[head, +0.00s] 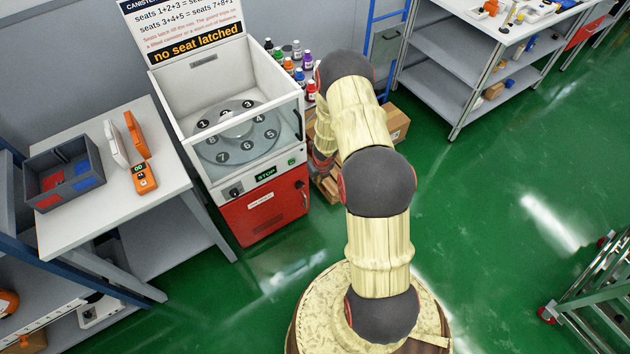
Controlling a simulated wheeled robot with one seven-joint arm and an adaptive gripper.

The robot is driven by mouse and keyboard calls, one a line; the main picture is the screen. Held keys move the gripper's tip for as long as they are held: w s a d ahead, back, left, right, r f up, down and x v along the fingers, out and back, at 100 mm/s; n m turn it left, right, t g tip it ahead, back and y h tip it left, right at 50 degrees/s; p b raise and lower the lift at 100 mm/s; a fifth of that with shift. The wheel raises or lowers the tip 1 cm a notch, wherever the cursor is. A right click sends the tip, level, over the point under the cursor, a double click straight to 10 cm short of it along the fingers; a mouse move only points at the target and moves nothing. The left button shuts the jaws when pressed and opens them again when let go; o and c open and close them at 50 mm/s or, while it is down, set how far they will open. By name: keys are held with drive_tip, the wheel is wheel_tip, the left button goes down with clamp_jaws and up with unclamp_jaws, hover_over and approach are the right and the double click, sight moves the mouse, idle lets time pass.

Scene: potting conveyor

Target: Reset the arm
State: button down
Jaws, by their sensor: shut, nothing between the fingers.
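My arm rises from its base at the bottom middle and bends over at the top. Its far part folds down behind the nearer links, beside the white machine (186,112). My gripper is not visible; the arm itself seems to hide it. The machine's tub is open at the top and holds a grey disc (238,150) with numbered seats. I see no canister on the seats. The sign (190,30) above reads "no seat latched".
A white table (75,228) at left holds a grey bin (40,205) and an orange handheld device (145,180). Coloured bottles (310,88) and cardboard boxes (396,122) stand behind my arm. A shelved bench (455,50) is at upper right.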

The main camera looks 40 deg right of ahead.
drive_tip(key=shift+p+v, duration=0.4)
drive_tip(key=shift+v, duration=1.1)
